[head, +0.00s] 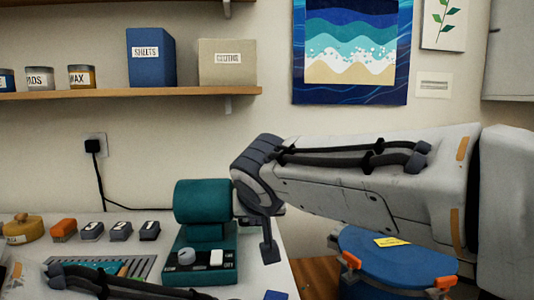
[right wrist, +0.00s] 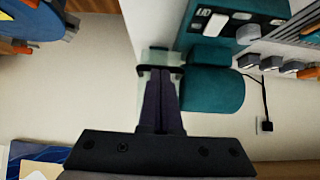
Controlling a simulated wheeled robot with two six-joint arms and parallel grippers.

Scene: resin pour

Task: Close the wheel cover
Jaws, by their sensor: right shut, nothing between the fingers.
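A teal machine (head: 207,262) stands on the bench, with a knob and a white switch on its front. A rounded teal housing (head: 203,201) sits above its base and looks to be the wheel cover; it also shows in the right wrist view (right wrist: 212,90). I cannot tell how far open it is. My right gripper (head: 270,254) is shut and empty, just right of the machine. In the right wrist view its fingertips (right wrist: 162,76) are beside the housing, at a pale translucent piece with a dark edge; contact is unclear. My left gripper is out of view.
A blue round-lidded container (head: 395,262) with orange clips stands at the lower right. Numbered dark blocks (head: 121,231) and an orange block (head: 63,229) lie on the bench at left. A shelf (head: 130,94) with boxes and jars runs above.

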